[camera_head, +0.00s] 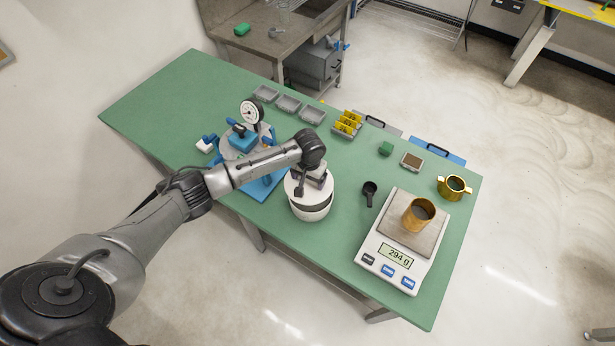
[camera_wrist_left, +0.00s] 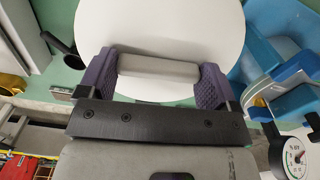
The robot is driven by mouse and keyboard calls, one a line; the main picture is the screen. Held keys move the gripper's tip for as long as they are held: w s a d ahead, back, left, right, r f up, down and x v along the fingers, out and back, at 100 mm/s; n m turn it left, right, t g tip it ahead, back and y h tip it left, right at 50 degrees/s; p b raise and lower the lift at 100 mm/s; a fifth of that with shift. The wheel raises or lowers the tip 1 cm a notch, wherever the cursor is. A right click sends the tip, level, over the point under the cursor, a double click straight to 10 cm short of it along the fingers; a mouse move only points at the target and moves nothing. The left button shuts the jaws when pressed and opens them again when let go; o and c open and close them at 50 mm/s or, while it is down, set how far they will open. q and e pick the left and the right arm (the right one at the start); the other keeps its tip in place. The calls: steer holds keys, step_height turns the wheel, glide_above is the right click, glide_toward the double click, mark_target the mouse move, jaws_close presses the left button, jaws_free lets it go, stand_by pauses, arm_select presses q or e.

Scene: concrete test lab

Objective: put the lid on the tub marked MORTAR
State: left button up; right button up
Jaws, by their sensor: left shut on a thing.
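The round white lid (camera_head: 292,188) is held by my left gripper (camera_head: 305,184) over the white tub (camera_head: 312,214). In the left wrist view my left gripper (camera_wrist_left: 157,78) has its two dark fingers shut on the pale bar handle (camera_wrist_left: 158,67) of the lid (camera_wrist_left: 180,25). In the head view a dark gap shows between the lid's near right edge and the tub's rim, so the lid is not flush there. I cannot tell whether it touches the rim elsewhere. No marking on the tub is readable. My right gripper is not in view.
A blue stand with a dial gauge (camera_head: 251,112) is close left of the tub. A black scoop (camera_head: 369,190) and a scale (camera_head: 392,252) reading 294 g with a brass cup (camera_head: 418,213) are to the right. Grey trays (camera_head: 288,103) line the back of the green table (camera_head: 165,100).

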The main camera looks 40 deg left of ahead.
mark_target(311, 186)
arm_select(q)
steer(key=shift+w, duration=0.1)
steer(key=shift+w+d+m, duration=0.15)
steer(key=shift+w+m, duration=0.3)
steer(key=shift+m, duration=0.15)
steer(key=shift+s+f+b, duration=0.1)
steer(key=shift+f+b, duration=0.1)
steer(key=shift+b, duration=0.15)
step_height(311, 186, down, 3)
steer(key=b, duration=0.4)
steer(key=shift+f, duration=0.1)
step_height(311, 186, up, 4)
steer(key=p, duration=0.3)
steer(key=shift+f, duration=0.1)
step_height(311, 186, down, 4)
steer(key=b, duration=0.5)
steer(key=shift+f, duration=1.25)
steer(key=shift+r, duration=0.1)
